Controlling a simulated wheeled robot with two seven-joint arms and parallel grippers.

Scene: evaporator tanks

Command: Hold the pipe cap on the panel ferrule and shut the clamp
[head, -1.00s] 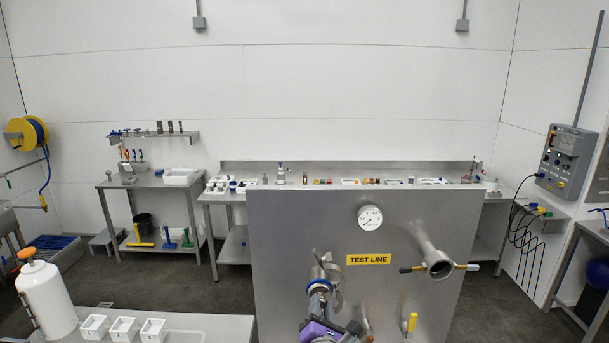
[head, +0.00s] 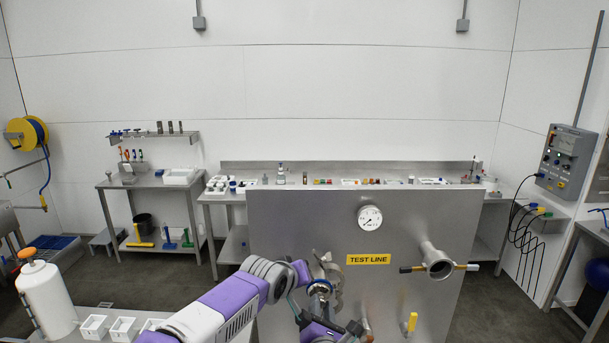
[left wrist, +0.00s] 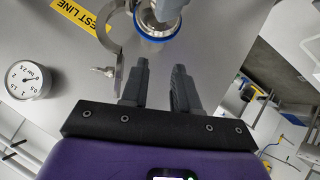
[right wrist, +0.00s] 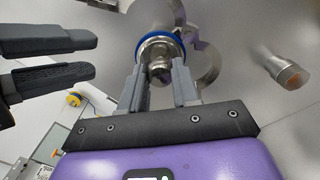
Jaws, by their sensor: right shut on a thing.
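The pipe cap (right wrist: 160,71), a small metal piece, is held between the fingers of my right gripper (right wrist: 160,66) in the right wrist view. It sits against a blue ring (right wrist: 161,42) at the end of the panel ferrule (right wrist: 154,16). I cannot tell whether the faces fully meet. The clamp (right wrist: 209,64) hangs open around the joint; its curved arm (left wrist: 115,38) and wing nut (left wrist: 103,71) show in the left wrist view. My left gripper (left wrist: 161,65) is open and empty, fingers pointing toward the joint but apart from it. In the head view my arms partly hide the joint.
The steel panel carries a gauge (head: 369,218), a yellow TEST LINE label (head: 368,259), a side port (head: 438,263) with a handle bar and a yellow-handled valve (head: 412,321). A short pipe stub (right wrist: 289,74) projects near the clamp. White trays (head: 94,326) stand at lower left.

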